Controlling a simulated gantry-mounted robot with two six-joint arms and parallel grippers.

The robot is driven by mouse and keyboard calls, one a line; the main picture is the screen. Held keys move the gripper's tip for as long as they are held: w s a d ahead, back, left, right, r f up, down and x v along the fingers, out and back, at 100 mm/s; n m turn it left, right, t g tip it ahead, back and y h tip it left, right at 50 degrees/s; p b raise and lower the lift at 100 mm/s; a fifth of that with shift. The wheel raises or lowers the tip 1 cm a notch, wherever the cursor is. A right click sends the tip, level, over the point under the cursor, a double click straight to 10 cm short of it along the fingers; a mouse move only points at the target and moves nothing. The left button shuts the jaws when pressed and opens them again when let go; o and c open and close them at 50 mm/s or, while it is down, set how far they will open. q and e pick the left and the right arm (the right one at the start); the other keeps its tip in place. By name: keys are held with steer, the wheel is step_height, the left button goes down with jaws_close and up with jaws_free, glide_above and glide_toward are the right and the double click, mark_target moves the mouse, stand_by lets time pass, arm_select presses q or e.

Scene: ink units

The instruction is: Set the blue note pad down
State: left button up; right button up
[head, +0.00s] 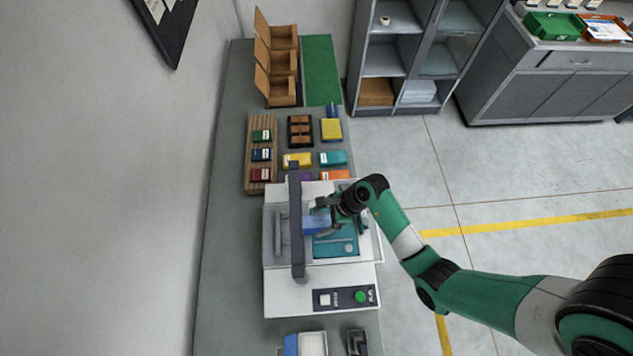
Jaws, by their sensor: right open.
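A blue block that looks like the note pad (314,224) lies at the left part of a teal plate (334,248) inside a white and grey machine (289,294). My right gripper (327,216) is open, with its fingers at the blue block. I cannot tell whether the fingers touch it. The gripper and the machine's dark upright bar (296,240) hide part of the block and plate. My left gripper is not in view.
A wooden rack (249,178) with small coloured items, yellow (297,160) and teal (333,158) packs and a dark tray (300,119) stand beyond the machine. Open cardboard boxes (282,92) and a green mat (321,70) are at the far end. A white tray (313,343) is in front.

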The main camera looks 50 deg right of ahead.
steer(key=shift+f, duration=0.1)
jaws_close()
stand_by(0.5)
